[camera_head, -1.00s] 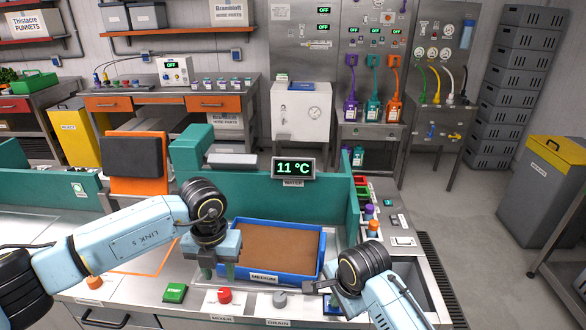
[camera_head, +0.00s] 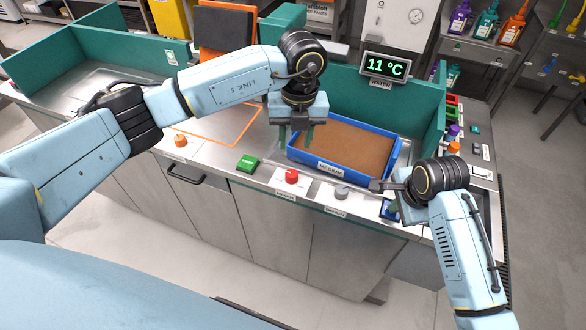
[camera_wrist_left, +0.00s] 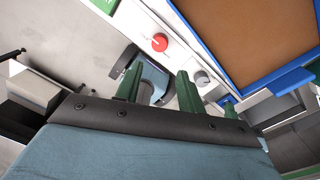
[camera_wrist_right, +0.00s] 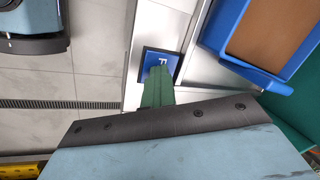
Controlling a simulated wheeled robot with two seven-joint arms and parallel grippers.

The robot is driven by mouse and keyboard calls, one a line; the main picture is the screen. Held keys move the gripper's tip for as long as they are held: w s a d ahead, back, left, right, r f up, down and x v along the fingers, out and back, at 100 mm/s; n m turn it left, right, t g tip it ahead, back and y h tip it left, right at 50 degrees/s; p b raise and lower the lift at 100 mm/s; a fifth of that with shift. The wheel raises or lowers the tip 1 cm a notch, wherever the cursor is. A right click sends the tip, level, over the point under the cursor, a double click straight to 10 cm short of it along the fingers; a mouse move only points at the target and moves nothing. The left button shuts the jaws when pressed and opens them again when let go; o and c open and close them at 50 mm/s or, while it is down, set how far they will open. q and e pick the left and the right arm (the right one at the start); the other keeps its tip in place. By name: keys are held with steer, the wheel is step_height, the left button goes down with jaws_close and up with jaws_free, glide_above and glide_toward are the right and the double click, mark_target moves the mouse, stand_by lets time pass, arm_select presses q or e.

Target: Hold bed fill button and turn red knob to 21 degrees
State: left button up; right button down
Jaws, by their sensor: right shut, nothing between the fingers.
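The red knob (camera_head: 291,176) sits on the counter's front strip, left of a grey knob (camera_head: 341,191); it also shows in the left wrist view (camera_wrist_left: 159,42). My left gripper (camera_head: 296,136) is open and empty, above the left end of the tray and behind the red knob in the head view. The blue fill button (camera_head: 386,211) is partly covered by my right gripper (camera_head: 393,207). In the right wrist view, the shut green fingers (camera_wrist_right: 157,85) are over the blue button plate (camera_wrist_right: 163,62); I cannot tell whether they touch it.
A blue tray (camera_head: 328,167) of brown medium lies behind the knobs. The water display (camera_head: 385,66) reads 11 °C. A green button (camera_head: 247,163) and an orange knob (camera_head: 181,141) are on the strip's left. Teal walls (camera_head: 342,88) bound the counter's back.

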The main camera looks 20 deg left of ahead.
mark_target(292, 173)
arm_select(q)
steer(key=f, duration=1.1)
steer(key=shift+s+a+f, duration=0.2)
steer(key=shift+a+f, duration=0.1)
steer(key=shift+c, duration=0.5)
steer(key=c, duration=0.6)
steer(key=shift+m, duration=0.4)
steer(key=m, duration=0.5)
steer(key=shift+m, duration=0.3)
steer(key=m, duration=0.5)
steer(key=shift+a+r+m+t, duration=0.1)
steer(key=shift+m+t, duration=0.2)
